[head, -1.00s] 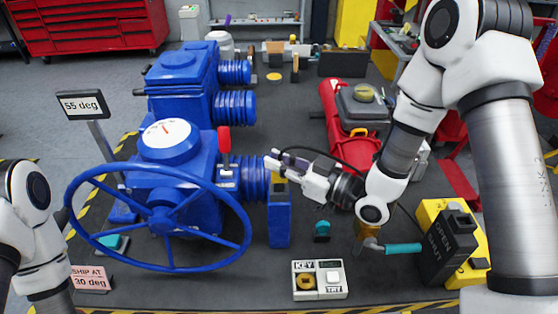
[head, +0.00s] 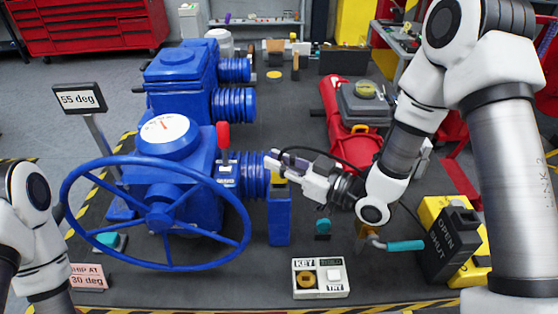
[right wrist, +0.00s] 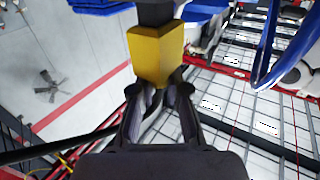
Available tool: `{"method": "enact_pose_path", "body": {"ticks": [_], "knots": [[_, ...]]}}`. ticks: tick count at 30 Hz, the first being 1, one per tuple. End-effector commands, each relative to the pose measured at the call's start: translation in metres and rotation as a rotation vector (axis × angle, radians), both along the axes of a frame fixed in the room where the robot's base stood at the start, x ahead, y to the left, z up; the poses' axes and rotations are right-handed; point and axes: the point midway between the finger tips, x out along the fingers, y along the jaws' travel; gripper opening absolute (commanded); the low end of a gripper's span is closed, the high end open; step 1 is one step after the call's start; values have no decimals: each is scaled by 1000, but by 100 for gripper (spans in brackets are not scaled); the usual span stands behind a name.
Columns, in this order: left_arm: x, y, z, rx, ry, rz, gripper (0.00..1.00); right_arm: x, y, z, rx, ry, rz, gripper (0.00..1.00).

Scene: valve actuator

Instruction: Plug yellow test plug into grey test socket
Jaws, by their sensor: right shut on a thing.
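The yellow test plug (right wrist: 157,55) fills the upper middle of the right wrist view. My right gripper (right wrist: 158,95) is shut on its lower end. The plug's far end meets a dark grey part (right wrist: 155,12), likely the grey test socket; I cannot tell how deep the plug sits. In the head view my right gripper (head: 273,165) is beside the blue valve body (head: 185,185), above a blue post (head: 279,218). A small yellow patch (head: 280,180) shows there. The socket is not clear in the head view. My left arm shows at the left edge, its gripper out of view.
A blue handwheel (head: 160,212) and a red-tipped lever (head: 223,135) stand left of the right gripper. A key box (head: 320,279), a teal-handled tool (head: 400,245) and an OPEN/SHUT box (head: 452,243) lie nearer and right. Some bare dark tabletop (head: 345,240) lies between them.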

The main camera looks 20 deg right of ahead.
Motion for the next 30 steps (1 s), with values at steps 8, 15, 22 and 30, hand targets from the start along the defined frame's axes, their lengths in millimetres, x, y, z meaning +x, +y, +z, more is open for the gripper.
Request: {"method": "enact_pose_path", "body": {"ticks": [8, 15, 22, 30], "knots": [[0, 0, -8, 0, 0, 0, 40, 0, 0, -8, 0, 0, 0, 0], [0, 0, -14, 0, 0, 0, 40, 0, 0, -14, 0, 0, 0, 0], [0, 0, -15, 0, 0, 0, 40, 0, 0, -15, 0, 0, 0, 44], [0, 0, -15, 0, 0, 0, 40, -1, -1, -15, 1, 1, 0, 44]]}}
